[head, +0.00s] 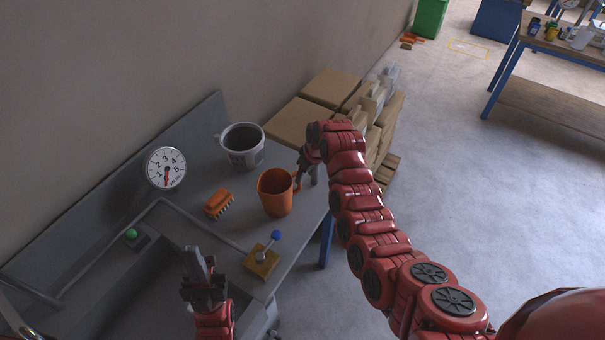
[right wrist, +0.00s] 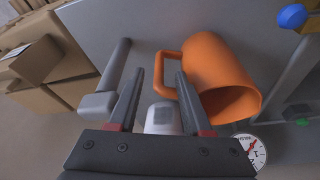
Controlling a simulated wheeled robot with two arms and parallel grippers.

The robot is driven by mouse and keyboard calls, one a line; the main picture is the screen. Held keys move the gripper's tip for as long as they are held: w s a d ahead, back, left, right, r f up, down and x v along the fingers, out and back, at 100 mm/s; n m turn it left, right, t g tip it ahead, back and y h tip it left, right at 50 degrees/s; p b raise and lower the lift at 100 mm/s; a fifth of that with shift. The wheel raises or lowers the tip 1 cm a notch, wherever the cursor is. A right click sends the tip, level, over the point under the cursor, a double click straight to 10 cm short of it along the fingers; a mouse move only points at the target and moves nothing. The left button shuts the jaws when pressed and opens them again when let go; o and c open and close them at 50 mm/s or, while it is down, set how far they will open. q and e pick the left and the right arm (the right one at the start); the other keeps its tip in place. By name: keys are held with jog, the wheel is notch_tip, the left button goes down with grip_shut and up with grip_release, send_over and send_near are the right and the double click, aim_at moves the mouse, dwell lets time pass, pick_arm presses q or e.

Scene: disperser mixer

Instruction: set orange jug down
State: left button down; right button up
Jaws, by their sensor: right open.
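The orange jug (head: 276,194) stands upright on the grey bench near its right edge, with its handle on the right side. My right gripper (head: 301,172) is at the handle, with its jaws open. In the right wrist view the jug (right wrist: 215,75) lies to the right of the gripper (right wrist: 159,74), and its handle (right wrist: 158,75) reaches between the two fingers. I cannot tell whether a finger touches it. My left gripper (head: 198,262) is over the sink area at the lower left, and its finger gap is unclear.
A grey-white jug (head: 243,147) stands behind the orange jug. An orange brush (head: 219,203), a yellow block with a blue-knobbed lever (head: 263,260) and a dial gauge (head: 166,168) are nearby. Cardboard boxes (head: 300,122) stand beyond the bench. Floor to the right is open.

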jog(key=p+v, duration=0.1)
jog(key=v, duration=0.4)
jog(key=shift+r, duration=0.3)
